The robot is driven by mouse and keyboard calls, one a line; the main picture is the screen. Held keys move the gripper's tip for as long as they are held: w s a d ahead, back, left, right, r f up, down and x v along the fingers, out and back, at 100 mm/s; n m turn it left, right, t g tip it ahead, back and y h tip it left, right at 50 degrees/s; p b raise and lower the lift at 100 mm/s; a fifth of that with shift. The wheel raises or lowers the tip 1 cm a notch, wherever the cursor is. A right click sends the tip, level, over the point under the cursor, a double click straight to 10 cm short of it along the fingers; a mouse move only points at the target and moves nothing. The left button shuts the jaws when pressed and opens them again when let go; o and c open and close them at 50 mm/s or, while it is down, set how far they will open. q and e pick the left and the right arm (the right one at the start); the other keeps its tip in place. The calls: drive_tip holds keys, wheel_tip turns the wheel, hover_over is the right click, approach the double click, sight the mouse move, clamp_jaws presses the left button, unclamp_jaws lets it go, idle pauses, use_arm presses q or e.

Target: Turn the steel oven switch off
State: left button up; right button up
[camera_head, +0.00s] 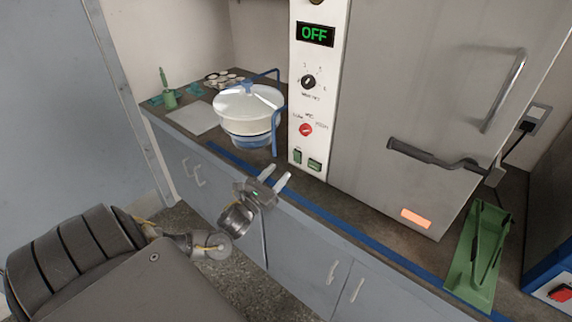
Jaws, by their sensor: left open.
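The steel oven (420,90) stands on the counter, its door shut. Its white control panel (318,75) carries a black display (315,34) that reads OFF in green. Below the display are a black knob (308,82) and a red knob (305,129). Two green rocker switches, a left one (297,155) and a right one (315,164), sit at the panel's bottom. My left gripper (277,177) is open and empty, just in front of the counter edge, below and left of the switches and apart from them. My right gripper is not in view.
A white lidded pot (248,110) with blue handles stands left of the panel. A green stand (480,255) is at the right, near a grey door handle (435,158). Small green items (168,92) lie at the back left. Grey cabinets (225,195) front the counter.

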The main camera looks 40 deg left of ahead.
use_arm(q)
drive_tip(key=v, duration=0.3)
drive_tip(key=shift+s, duration=0.1)
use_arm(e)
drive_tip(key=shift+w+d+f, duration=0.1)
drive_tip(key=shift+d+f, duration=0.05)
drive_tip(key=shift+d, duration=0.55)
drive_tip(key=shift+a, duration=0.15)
